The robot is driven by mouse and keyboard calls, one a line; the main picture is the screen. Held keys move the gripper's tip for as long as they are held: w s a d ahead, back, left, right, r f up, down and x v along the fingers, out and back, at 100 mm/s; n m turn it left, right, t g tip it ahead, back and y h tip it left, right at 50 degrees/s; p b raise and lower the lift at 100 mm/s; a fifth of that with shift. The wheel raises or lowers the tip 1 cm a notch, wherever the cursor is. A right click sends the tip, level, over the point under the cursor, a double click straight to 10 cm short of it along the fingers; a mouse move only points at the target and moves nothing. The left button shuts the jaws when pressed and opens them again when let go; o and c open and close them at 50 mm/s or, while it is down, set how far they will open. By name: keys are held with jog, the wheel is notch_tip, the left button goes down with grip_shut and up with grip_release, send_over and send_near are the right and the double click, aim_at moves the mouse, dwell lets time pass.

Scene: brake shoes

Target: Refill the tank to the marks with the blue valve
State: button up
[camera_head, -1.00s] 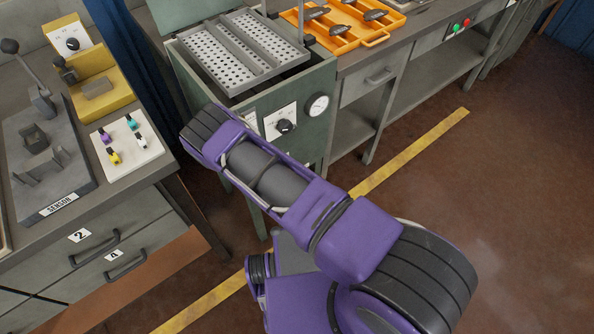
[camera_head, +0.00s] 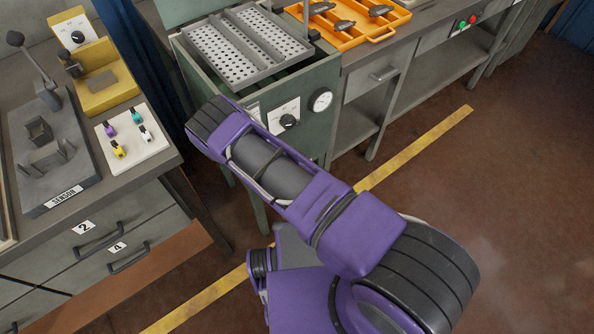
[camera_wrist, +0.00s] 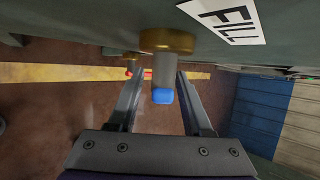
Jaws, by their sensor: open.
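The blue valve (camera_wrist: 162,95) shows in the wrist view as a grey lever with a blue tip, under a brass fitting (camera_wrist: 167,41). A white FILL label (camera_wrist: 228,20) is beside it on the tank's dark green wall. My gripper (camera_wrist: 160,73) is open, with one finger on each side of the lever; I see gaps on both sides. My arm hides the valve and my gripper there. The marks are not in view.
A red-tipped valve (camera_wrist: 146,73) shows behind the blue one. A bench with a SENSOR fixture (camera_head: 52,165) and a white block of coloured pieces (camera_head: 152,150) stands at left. An orange tray (camera_head: 375,32) is at upper right. Open floor lies at right.

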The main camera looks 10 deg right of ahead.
jog(key=p+v, duration=0.2)
jog(key=v, duration=1.5)
jog(key=shift+s+a, duration=0.15)
jog(key=shift+r, duration=0.1)
